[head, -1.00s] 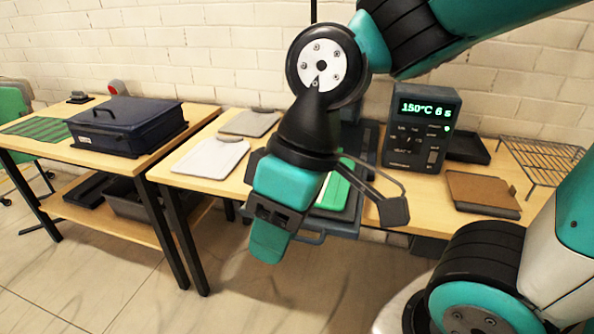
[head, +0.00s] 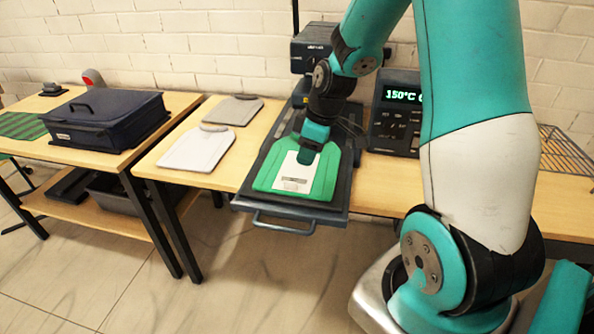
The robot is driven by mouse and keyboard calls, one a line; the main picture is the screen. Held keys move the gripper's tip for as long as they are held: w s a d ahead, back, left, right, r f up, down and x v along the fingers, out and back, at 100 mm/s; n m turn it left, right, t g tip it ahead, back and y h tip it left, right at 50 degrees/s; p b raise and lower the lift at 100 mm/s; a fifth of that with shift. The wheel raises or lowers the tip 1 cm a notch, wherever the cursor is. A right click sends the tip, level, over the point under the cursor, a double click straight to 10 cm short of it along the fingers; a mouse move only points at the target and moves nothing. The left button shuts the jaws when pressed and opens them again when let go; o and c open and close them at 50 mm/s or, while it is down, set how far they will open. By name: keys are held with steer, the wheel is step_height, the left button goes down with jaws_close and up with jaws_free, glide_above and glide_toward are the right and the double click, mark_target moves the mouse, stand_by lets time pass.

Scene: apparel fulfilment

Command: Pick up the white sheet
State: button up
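The white sheet (head: 290,184) lies flat on a green shirt-shaped piece (head: 262,180), with a dark printed patch near its front edge. The green piece rests on the dark lower plate (head: 333,204) of a press. My gripper (head: 306,158) points down over the back part of the sheet and hides some of it. The fingertips are at or very near the sheet; I cannot tell if they touch it. Whether the fingers are open or shut is too small to see.
The press head (head: 312,55) stands behind, beside a control box (head: 393,120) reading 150°C. A white shirt-shaped piece (head: 197,150) and a grey one (head: 233,110) lie left of the press. A dark blue case (head: 107,118) sits on the left table. A wire rack (head: 566,152) is at right.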

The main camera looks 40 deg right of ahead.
glide_above(291, 182)
steer(key=s+d, duration=0.2)
steer(key=x, duration=0.3)
steer(key=s+x, duration=0.1)
steer(key=shift+w+d+f, duration=0.15)
steer(key=shift+d+f, duration=0.05)
steer(key=shift+f, duration=0.05)
steer(key=shift+w+a+p+x, duration=0.15)
steer(key=shift+p+x, duration=0.15)
steer(key=shift+x, duration=0.6)
steer(key=shift+w+a+p+x, duration=0.1)
steer(key=shift+p+x, duration=0.15)
steer(key=shift+x, duration=0.6)
steer(key=shift+w+a+p+x, duration=0.15)
steer(key=shift+p+x, duration=0.15)
steer(key=shift+x, duration=0.6)
steer(key=shift+s+r, duration=0.1)
steer(key=shift+r, duration=0.05)
jaws_close()
